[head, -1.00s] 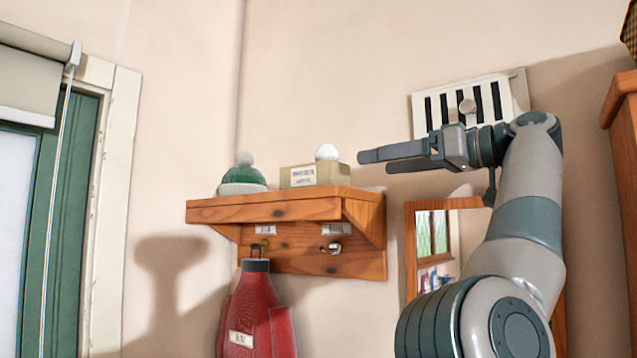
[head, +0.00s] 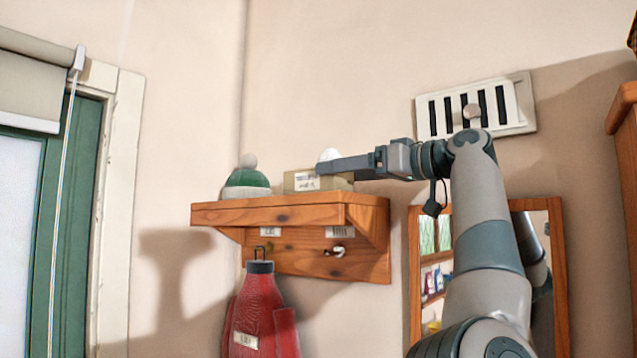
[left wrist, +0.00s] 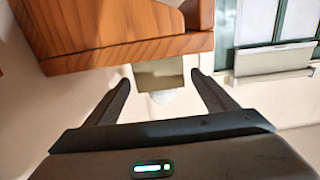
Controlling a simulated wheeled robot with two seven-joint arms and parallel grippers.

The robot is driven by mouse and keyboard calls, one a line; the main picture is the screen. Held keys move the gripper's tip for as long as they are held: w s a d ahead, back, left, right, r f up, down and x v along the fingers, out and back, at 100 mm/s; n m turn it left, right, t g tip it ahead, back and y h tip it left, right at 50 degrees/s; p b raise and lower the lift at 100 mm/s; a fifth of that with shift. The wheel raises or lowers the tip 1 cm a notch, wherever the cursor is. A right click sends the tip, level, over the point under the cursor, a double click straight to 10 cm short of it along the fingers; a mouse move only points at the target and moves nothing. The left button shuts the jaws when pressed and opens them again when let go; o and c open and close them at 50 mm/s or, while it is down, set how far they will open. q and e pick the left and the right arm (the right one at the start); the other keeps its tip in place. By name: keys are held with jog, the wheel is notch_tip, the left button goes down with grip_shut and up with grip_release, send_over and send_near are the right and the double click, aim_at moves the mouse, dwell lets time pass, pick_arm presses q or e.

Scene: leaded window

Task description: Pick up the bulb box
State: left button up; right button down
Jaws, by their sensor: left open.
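The bulb box (head: 300,183) is a small tan carton with a white label, standing on the wooden wall shelf (head: 268,215). A white round bulb (head: 329,155) shows at its top. My left gripper (head: 322,168) reaches the box from the right, and one finger crosses in front of its upper part. In the left wrist view the box (left wrist: 158,73) lies between the spread fingertips of my left gripper (left wrist: 161,80), with a gap on each side. The gripper is open and holds nothing. Contact cannot be told. My right gripper is not in view.
A green and white bobble hat (head: 246,180) sits on the shelf left of the box. A red garment (head: 263,310) hangs below. A wall vent (head: 475,108) is above right, and a mirror (head: 415,270) hangs lower right. The wall above the shelf is clear.

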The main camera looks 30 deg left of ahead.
pick_arm(q)
jog(key=shift+w+a, duration=0.1)
jog(key=shift+a, duration=1.05)
jog(key=shift+d, duration=0.15)
jog(key=a+p, duration=0.2)
jog(key=a, duration=0.1)
jog(key=a+p, duration=0.1)
jog(key=shift+w+a+r, duration=0.15)
jog(key=shift+r, duration=0.15)
jog(key=shift+a+f, duration=0.15)
jog(key=shift+a, duration=0.45)
jog(key=shift+d, duration=0.15)
